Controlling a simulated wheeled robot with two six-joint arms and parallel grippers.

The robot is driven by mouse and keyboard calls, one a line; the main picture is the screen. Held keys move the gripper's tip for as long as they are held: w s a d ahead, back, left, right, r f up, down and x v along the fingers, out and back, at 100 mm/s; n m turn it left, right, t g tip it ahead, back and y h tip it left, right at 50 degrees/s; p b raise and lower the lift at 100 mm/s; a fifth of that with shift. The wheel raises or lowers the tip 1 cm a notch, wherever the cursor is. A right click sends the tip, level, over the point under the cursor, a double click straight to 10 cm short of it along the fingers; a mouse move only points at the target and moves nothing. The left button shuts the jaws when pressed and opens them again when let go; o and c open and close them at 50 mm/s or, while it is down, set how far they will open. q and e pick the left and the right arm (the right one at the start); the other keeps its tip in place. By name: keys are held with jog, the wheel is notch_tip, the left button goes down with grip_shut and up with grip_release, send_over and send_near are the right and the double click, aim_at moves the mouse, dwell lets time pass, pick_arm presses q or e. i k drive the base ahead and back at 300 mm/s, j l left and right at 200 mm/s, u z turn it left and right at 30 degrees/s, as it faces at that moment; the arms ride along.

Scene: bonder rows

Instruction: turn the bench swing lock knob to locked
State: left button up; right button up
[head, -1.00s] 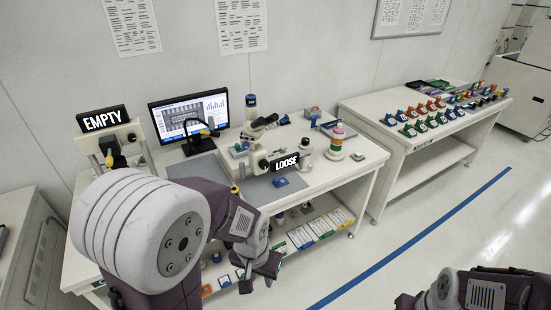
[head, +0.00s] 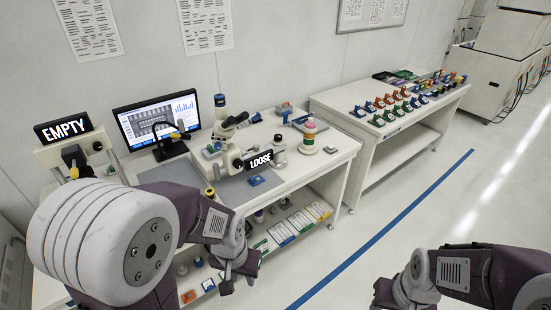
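A black sign reading "LOOSE" (head: 261,158) stands at the front of the white bench (head: 290,178), by the base of a white microscope (head: 225,130). I cannot tell which part is the swing lock knob. My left gripper (head: 239,276) hangs in front of the bench, below the tabletop and apart from the sign. Its dark fingers look spread with nothing between them. My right gripper (head: 386,294) is at the bottom, over the floor, far from the bench; its finger gap is unclear.
A monitor (head: 158,122) and a sign reading "EMPTY" (head: 63,128) stand at the bench's left. A stacked coloured spool (head: 308,137) stands at its right. A second table (head: 345,110) holds several coloured fixtures. Open floor with a blue line (head: 395,222) lies to the right.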

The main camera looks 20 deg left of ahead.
aim_at(278, 137)
jog(key=i+j+u, duration=0.1)
jog(key=i+u, duration=0.65)
jog(key=i+l+u, duration=0.15)
jog(key=i+u, duration=0.25)
jog(key=i+l+u, duration=0.25)
jog(key=u, duration=0.15)
jog(key=i, duration=0.1)
